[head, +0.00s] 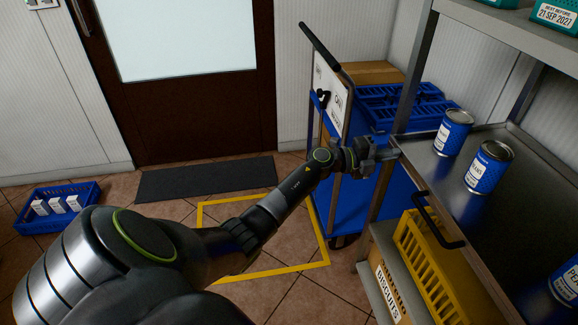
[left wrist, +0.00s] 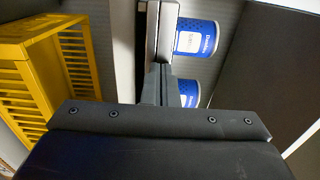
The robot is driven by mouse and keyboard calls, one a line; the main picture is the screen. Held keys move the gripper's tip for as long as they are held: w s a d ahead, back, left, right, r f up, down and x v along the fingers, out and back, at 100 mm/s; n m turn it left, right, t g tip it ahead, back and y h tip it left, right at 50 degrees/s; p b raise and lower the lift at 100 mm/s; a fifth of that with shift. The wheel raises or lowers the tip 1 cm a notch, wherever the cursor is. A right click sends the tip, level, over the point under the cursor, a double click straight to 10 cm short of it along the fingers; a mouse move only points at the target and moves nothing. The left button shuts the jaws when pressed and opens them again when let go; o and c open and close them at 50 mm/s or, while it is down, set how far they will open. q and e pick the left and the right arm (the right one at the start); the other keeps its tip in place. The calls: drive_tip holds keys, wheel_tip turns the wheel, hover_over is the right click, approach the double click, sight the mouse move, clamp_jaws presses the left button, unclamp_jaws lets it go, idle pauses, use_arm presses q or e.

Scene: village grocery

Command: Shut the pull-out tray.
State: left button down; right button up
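The pull-out tray (head: 447,182) is a dark metal tray at the right of the head view, standing out past the rack's post. A black bar handle (head: 437,222) is on its front edge. Blue-labelled cans stand on it, two near the far end (head: 489,166) and one at the lower right (head: 566,284). My left gripper (head: 388,154) is at the far end of the tray's front edge, left of the handle; contact is unclear. Its fingers (left wrist: 157,86) look shut together with nothing between them. In the left wrist view, two cans (left wrist: 197,38) show beyond. My right gripper is not in view.
A yellow crate (head: 432,262) and a biscuits box (head: 385,287) sit on the shelf below. A blue trolley with a crate (head: 405,107) stands behind my gripper. A blue crate (head: 60,207) lies on the floor at left. The yellow-marked floor is clear.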

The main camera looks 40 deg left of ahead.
sight(402, 149)
use_arm(q)
drive_tip(key=x, duration=0.3)
drive_tip(key=shift+w+d, duration=0.15)
drive_tip(key=shift+r, duration=0.15)
drive_tip(key=shift+r, duration=0.15)
